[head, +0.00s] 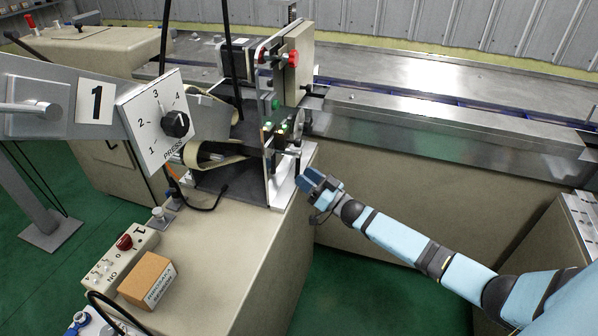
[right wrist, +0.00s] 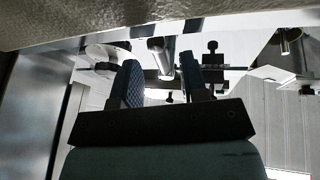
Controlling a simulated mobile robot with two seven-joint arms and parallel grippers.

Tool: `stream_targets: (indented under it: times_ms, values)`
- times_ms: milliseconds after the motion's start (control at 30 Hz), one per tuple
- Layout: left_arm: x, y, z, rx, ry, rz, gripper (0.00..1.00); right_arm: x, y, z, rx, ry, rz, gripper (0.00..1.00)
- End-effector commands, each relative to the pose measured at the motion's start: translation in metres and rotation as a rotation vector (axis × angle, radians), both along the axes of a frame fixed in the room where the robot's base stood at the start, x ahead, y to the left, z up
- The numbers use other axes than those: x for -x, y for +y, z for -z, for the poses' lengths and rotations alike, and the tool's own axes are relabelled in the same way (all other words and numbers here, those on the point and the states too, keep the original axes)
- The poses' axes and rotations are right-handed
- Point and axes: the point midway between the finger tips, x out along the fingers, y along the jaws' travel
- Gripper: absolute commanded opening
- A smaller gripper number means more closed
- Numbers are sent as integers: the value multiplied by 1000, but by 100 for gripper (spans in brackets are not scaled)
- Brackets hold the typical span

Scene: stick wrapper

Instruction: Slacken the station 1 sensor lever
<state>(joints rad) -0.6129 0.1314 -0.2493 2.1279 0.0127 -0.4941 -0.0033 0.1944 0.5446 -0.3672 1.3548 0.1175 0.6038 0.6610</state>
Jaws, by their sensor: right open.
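The station 1 panel (head: 95,100) carries a large "1" at upper left in the head view. To its right stands the station's upright metal plate, with a small sensor assembly (head: 277,140) showing green lights. I cannot tell for sure which small part is the sensor lever. My right gripper (head: 312,181) is just right of and below this assembly, beside the metal bracket. The right wrist view shows its two fingers (right wrist: 163,82) apart with nothing held. A short metal cylinder (right wrist: 159,57) shows beyond and between the fingertips, apparently not gripped. My left gripper is not in view.
A press dial (head: 175,123) stands left of the station. A cardboard box (head: 148,279) and a switch box with a red knob (head: 124,242) sit on the beige cabinet. A long metal conveyor (head: 440,120) runs behind. Green floor is open below my right arm.

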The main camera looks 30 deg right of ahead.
Motion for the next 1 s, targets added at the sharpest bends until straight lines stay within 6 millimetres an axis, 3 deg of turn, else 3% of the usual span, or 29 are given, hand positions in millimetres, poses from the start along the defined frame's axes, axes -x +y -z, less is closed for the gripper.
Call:
stream_targets:
  times_ms: [200,400,600,1000]
  values:
    - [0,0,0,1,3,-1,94,45,-22,19,2,4,0,40]
    - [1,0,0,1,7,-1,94,74,-37,32,0,3,0,40]
    - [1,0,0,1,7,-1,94,86,-44,36,0,0,0,40]
    - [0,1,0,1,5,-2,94,87,-44,36,0,0,0,40]
